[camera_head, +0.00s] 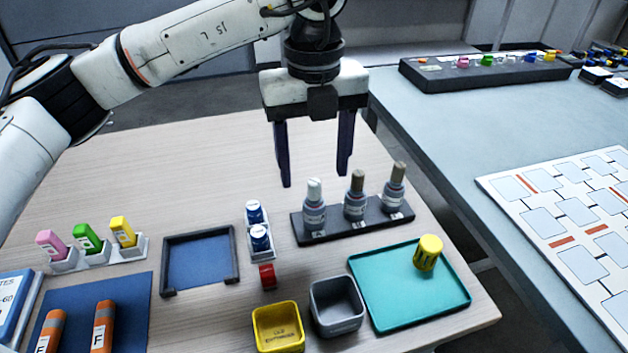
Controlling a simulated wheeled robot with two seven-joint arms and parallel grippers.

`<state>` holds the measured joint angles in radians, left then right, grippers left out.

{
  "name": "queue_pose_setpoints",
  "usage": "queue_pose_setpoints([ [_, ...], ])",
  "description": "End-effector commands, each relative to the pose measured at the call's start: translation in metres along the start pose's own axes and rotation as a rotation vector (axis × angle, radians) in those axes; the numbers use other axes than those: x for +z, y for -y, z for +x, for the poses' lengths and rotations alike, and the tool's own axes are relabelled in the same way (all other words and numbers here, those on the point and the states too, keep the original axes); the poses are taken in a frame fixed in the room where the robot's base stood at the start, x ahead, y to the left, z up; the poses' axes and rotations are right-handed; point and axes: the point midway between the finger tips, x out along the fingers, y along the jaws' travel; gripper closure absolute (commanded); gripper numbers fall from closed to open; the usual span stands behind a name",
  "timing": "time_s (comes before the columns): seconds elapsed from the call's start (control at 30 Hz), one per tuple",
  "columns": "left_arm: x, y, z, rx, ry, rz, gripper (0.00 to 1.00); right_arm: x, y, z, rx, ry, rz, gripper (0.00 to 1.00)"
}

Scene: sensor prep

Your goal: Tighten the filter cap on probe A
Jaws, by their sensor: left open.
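A black rack (285,233) on the wooden table holds three upright grey probes in a row. The leftmost one, probe A (314,217), stands by a label that seems to read A and has a white cap (314,189) on top. The middle probe (354,206) and the right probe (393,197) have brown tops. I cannot tell how tight the white cap is. My left gripper (315,179) points down with its two dark fingers wide apart, empty, above or behind probe A and apart from it. My right gripper is not in view.
A teal tray (385,310) with a yellow ribbed piece (428,252) lies in front of the rack. A grey bin (337,306), a yellow bin (278,327), a red piece (267,276) and blue-topped vials (260,238) stand nearby. The table's back left is clear.

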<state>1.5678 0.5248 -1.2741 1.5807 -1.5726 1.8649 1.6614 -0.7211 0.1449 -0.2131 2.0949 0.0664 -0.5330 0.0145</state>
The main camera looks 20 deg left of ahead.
Motion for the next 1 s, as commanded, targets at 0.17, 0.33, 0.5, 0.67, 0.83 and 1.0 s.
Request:
queue_pose_setpoints([
  [0.17, 0.0, 0.0, -0.016, -0.001, 0.0, 0.0, 0.4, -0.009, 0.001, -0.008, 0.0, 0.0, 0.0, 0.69],
  [0.33, 0.0, 0.0, -0.028, -0.002, 0.0, 0.0, 0.4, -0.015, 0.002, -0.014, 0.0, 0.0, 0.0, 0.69],
  [0.5, 0.0, 0.0, -0.039, -0.002, 0.0, 0.001, 0.4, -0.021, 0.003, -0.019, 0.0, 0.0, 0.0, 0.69],
  [0.67, 0.0, 0.0, -0.041, -0.001, -0.001, 0.001, 0.4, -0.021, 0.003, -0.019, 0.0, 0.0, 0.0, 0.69],
  [0.83, 0.0, 0.0, -0.04, -0.001, -0.001, 0.0, 0.4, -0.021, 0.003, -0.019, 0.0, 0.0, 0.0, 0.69],
  [1.0, 0.0, 0.0, -0.04, -0.001, -0.001, 0.0, 0.4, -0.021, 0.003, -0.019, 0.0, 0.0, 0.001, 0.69],
])
